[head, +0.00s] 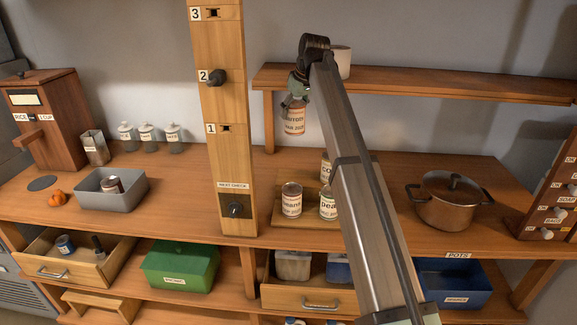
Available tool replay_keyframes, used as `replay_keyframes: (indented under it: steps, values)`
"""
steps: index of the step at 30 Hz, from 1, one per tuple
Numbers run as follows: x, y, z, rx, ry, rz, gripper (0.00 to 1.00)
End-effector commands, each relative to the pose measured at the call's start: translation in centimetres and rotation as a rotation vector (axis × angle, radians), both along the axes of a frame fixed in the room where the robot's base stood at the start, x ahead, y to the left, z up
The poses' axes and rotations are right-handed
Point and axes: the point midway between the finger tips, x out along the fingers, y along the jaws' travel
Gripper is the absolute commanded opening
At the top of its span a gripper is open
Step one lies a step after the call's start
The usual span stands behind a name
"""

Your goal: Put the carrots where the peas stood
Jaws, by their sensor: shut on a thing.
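My gripper (297,98) is shut on the upper end of a can (294,122) with a pale label and an orange-brown band. It holds the can upright in the air above the counter, below the wall shelf's left end. The label's name is too small to read surely; a date line shows under it. The peas can (327,205) stands on a low wooden board (293,220), partly behind my arm. A beans can (291,200) stands to its left. Another can (326,168), its label starting "co", stands behind the peas and is partly hidden by my arm.
A wooden post (225,145) with numbered pegs rises left of the board. A grey tub (112,203) holding a can (112,185) is at left. A lidded pot (449,205) stands at right. A pale cup (341,62) stands on the shelf (450,84). Open drawers (70,272) lie below.

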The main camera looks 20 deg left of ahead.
Motion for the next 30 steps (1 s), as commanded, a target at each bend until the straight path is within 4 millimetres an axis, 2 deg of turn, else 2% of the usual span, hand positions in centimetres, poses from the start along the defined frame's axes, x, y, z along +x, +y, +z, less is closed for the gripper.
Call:
replay_keyframes:
  steps: [15,18,26,30]
  values:
    - [-0.2,-0.1,-11.4,-0.001,0.002,-0.001,0.12]
    - [-0.2,-0.1,-12.7,0.0,0.0,0.0,0.12]
    - [-0.1,0.0,-14.3,0.0,0.0,0.0,0.12]
    - [-0.1,-0.1,-15.9,0.0,0.001,0.0,0.12]
